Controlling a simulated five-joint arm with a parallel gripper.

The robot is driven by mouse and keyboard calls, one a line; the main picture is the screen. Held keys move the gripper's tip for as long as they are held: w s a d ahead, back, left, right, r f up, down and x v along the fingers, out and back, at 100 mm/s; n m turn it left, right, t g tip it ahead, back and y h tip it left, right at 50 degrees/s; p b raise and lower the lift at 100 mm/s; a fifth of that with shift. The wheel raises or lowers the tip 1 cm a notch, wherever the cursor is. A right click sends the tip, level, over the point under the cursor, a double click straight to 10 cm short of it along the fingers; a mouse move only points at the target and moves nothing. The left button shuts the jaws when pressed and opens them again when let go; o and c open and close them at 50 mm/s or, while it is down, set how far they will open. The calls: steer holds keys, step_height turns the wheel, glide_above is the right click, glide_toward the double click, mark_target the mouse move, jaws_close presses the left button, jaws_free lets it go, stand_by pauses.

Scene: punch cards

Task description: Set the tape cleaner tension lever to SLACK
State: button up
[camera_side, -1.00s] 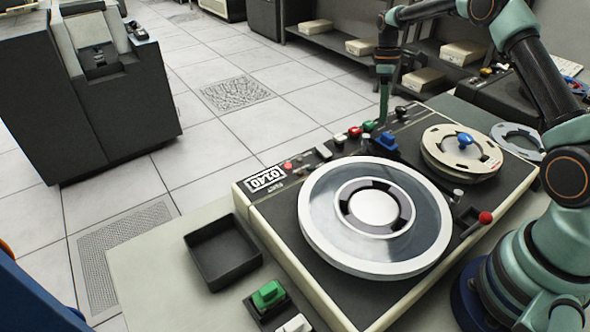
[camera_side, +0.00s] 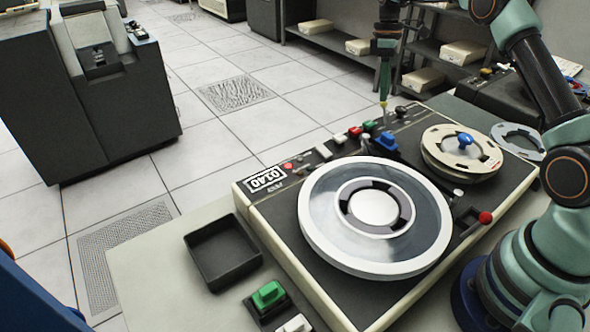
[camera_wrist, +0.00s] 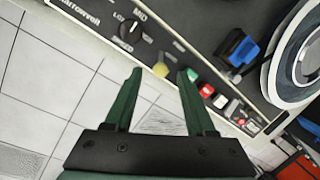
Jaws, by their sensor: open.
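In the side view my gripper (camera_side: 383,98) hangs over the far edge of the tape cleaner (camera_side: 325,306). A second lever with a red ball (camera_side: 485,217) sits at the near right. The lever markings, including SLACK, are too small to read.
The black rotary knob (camera_wrist: 130,30) is marked MID. A blue block (camera_side: 386,142), a large reel (camera_side: 325,225) and a cream reel (camera_side: 445,150) are on the deck. A black tray (camera_side: 222,252) lies to the left.

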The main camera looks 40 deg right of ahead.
steer(key=v, duration=0.6)
steer(key=shift+r, duration=0.15)
steer(key=s+a+r+m+t+h, duration=0.1)
steer(key=s+a+r+m+t, duration=0.25)
steer(key=s+a+r, duration=0.55)
steer(key=s+a+f+m+t, duration=0.3)
steer(key=s+a+f+t, duration=0.1)
steer(key=s+a, duration=0.5)
steer(key=s, duration=0.2)
steer(key=shift+s+a+f, duration=0.15)
steer(key=shift+s+f, duration=0.1)
steer(key=shift+s, duration=0.05)
